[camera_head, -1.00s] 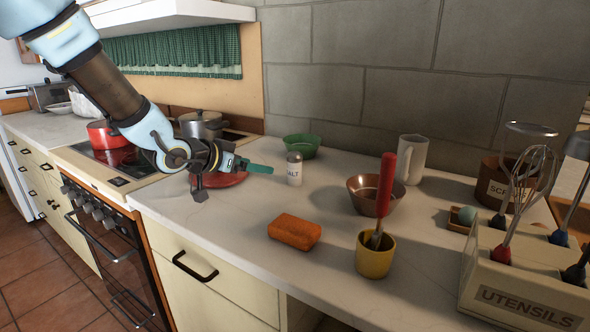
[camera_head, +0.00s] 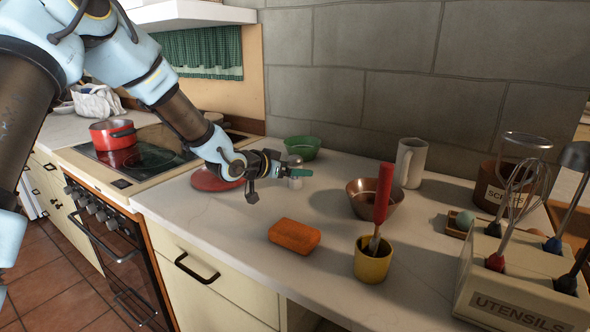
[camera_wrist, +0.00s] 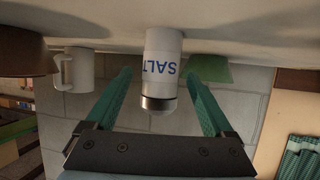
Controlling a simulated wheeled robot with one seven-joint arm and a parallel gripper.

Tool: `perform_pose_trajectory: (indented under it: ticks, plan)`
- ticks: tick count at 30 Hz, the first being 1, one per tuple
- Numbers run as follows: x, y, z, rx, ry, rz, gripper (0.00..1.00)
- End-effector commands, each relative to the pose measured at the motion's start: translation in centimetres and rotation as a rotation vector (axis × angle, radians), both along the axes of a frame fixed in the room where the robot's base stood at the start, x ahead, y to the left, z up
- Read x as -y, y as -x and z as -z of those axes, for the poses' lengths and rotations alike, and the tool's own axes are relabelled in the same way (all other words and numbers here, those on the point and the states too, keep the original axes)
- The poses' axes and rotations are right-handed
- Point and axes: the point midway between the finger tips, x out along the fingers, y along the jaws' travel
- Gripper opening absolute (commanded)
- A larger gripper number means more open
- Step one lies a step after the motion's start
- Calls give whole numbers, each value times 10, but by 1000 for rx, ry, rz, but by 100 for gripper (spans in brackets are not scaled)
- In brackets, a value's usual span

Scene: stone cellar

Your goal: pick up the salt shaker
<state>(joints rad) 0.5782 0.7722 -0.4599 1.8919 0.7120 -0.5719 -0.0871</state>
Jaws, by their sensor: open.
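The salt shaker (camera_wrist: 162,68) is white with blue SALT lettering and a metal cap. In the wrist view, upside down, it stands on the counter between the two green fingers of my gripper (camera_wrist: 160,100), with a gap on each side. In the head view my gripper (camera_head: 292,172) is low over the counter at the shaker. It covers most of the shaker there, leaving the metal top (camera_head: 295,160) and a bit of the white base showing. My gripper is open and holds nothing.
A green bowl (camera_head: 301,147) stands behind the shaker, and a red dish (camera_head: 214,180) lies left under my arm. A copper bowl (camera_head: 368,205), white mug (camera_head: 410,162), orange sponge (camera_head: 294,236) and yellow cup (camera_head: 373,262) stand to the right and front.

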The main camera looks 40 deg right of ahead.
Motion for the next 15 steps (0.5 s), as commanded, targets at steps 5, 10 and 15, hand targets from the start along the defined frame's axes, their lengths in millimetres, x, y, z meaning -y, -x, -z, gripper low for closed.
perform_pose_trajectory:
  ticks: [5, 10, 15]
  plan:
    - [2, -1, 1, 0, -1, -1, 87]
    - [2, -1, 1, 0, -1, -1, 77]
    - [1, -1, 1, -1, -1, -1, 58]
